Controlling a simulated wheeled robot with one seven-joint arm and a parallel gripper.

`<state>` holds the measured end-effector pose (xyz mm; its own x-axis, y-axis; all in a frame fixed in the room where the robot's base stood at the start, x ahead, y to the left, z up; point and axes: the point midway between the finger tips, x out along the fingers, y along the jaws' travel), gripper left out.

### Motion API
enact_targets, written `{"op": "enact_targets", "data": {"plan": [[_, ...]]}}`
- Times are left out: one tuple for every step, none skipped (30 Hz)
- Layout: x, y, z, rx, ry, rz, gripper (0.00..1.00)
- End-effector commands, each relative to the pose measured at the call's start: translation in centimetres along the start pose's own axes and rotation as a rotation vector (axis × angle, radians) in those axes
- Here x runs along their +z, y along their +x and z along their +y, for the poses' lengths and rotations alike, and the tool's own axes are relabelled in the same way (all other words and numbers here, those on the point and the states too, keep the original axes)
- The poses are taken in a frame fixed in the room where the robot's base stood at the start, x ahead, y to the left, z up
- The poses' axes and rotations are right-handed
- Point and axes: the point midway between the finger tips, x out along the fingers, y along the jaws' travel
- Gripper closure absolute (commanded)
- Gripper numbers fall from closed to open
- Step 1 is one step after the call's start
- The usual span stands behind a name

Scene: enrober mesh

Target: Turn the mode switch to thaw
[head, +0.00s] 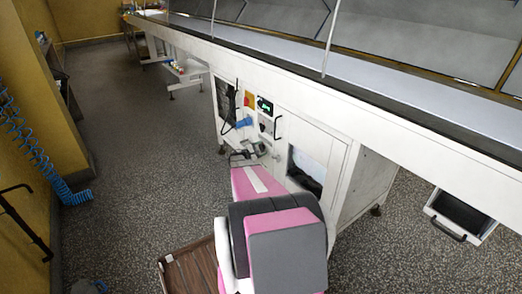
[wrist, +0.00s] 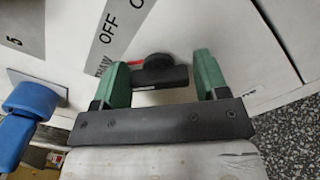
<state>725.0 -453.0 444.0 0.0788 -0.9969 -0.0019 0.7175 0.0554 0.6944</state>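The mode switch is a black knob (wrist: 160,70) on the white cabinet front, seen in the wrist view. A grey label plate (wrist: 118,30) above it reads THAW, OFF and a third word cut off by the frame edge. I cannot tell which word the knob points at. My gripper (wrist: 162,72) is open, with one green finger on each side of the knob and a gap showing on both sides. In the head view, my gripper (head: 260,148) is at the control panel, just below a dark knob (head: 262,127).
The conveyor edge (head: 300,88) overhangs the panel.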

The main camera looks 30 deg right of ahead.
Motion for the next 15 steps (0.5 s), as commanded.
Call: {"op": "enact_targets", "data": {"plan": [[0.0,0.0,0.0,0.000,0.001,0.000,0.19],[0.0,0.0,0.0,0.000,0.001,0.000,0.19],[0.0,0.0,0.0,0.000,0.001,0.000,0.19],[0.0,0.0,0.0,0.000,0.001,0.000,0.19],[0.0,0.0,0.0,0.000,0.001,-0.001,0.19],[0.0,0.0,0.0,0.001,0.002,-0.001,0.19],[0.0,0.0,0.0,0.001,0.002,-0.001,0.19],[0.0,0.0,0.0,0.001,0.002,-0.001,0.19],[0.0,0.0,0.0,0.001,0.002,-0.001,0.19],[0.1,-0.1,0.0,0.001,0.002,-0.001,0.19],[0.1,-0.2,0.0,0.001,0.002,-0.001,0.19],[0.1,-0.5,0.1,0.001,0.002,0.000,0.19],[0.1,-0.8,0.1,0.002,0.002,0.000,0.19],[0.1,-1.1,0.1,0.002,0.002,0.001,0.19],[0.1,-1.7,0.1,0.003,0.002,0.001,0.19]]}}
